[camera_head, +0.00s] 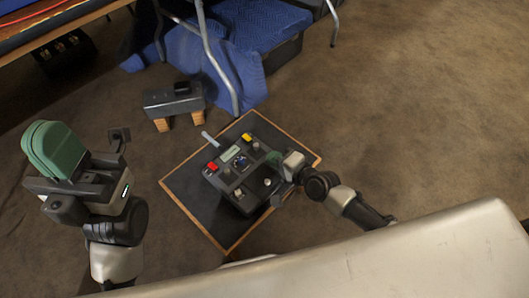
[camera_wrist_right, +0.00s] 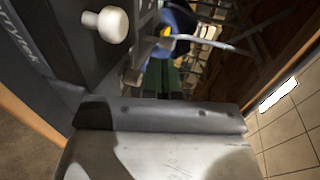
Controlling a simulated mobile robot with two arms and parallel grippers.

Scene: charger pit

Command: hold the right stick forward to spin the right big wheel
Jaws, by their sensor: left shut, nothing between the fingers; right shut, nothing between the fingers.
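A dark control box (camera_head: 235,190) sits on a black wood-edged mat. It has a red button (camera_head: 212,167) at left, a yellow button (camera_head: 247,137) at the far right, and short sticks. The right stick (camera_head: 255,147) stands by the yellow button. My right gripper (camera_head: 273,158) is shut and empty at the box's right side, close to that stick; I cannot tell whether they touch. Its green fingers (camera_wrist_right: 160,78) show in the right wrist view, beside a pale round knob (camera_wrist_right: 107,24). My left gripper (camera_head: 52,148) is shut and empty, off to the left. I cannot identify the big wheel.
The mat (camera_head: 222,232) lies on brown carpet. A grey device on wooden legs (camera_head: 172,101) stands behind it, near blue cloth (camera_head: 225,60) and a metal frame. A table edge (camera_head: 50,25) is at upper left. Open carpet lies to the right.

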